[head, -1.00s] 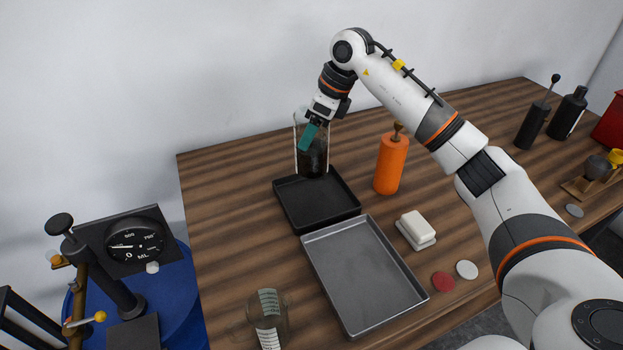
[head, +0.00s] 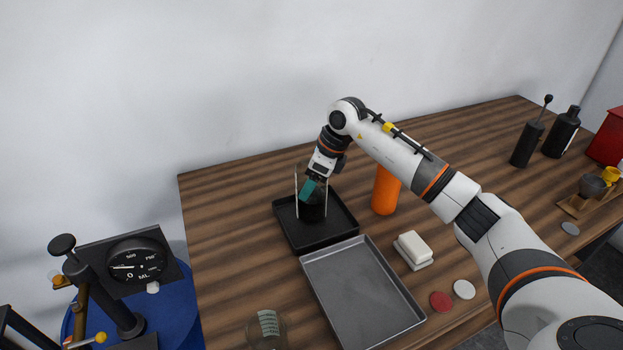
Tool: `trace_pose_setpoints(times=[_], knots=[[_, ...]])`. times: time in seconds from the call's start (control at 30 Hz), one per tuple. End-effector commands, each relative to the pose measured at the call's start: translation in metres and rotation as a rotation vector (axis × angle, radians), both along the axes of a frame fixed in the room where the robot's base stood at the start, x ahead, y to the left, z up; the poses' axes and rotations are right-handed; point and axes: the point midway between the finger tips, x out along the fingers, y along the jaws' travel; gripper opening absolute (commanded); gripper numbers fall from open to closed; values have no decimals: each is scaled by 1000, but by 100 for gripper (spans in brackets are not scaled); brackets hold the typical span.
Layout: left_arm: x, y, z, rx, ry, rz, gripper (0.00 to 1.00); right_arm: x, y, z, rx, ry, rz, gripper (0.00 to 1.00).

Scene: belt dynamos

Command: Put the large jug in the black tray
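The large jug (head: 314,212) is clear glass, with pale upright strips at its sides, and looks dark against the tray behind it. It is upright over the inside of the black tray (head: 305,244), near its back half. I cannot tell if its base touches the tray floor. My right gripper (head: 308,190), with teal fingers, reaches down to the jug's upper part and appears shut on it. The fingers hide part of the jug. My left gripper is out of view.
A grey metal tray (head: 362,290) lies just in front of the black tray. An orange bottle (head: 385,191) stands to the right, partly behind my arm. A white block (head: 413,250) and a smaller glass jug (head: 267,330) are nearer. The table's left part is clear.

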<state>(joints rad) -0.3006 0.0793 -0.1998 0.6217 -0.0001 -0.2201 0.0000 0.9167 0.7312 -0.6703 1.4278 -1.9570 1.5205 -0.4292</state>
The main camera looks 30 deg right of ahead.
Motion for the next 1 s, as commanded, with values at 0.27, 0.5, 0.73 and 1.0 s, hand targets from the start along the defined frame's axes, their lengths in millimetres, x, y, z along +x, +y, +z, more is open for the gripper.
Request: trace_pose_setpoints(times=[0.27,0.5,0.73,1.0], knots=[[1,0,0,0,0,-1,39,0,0,0,-1,1,0,88],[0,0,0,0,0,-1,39,-1,-2,8,-1,-3,-1,88],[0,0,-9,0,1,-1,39,-12,-16,49,-3,-5,-2,88],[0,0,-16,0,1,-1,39,-26,-30,97,0,-2,-2,88]])
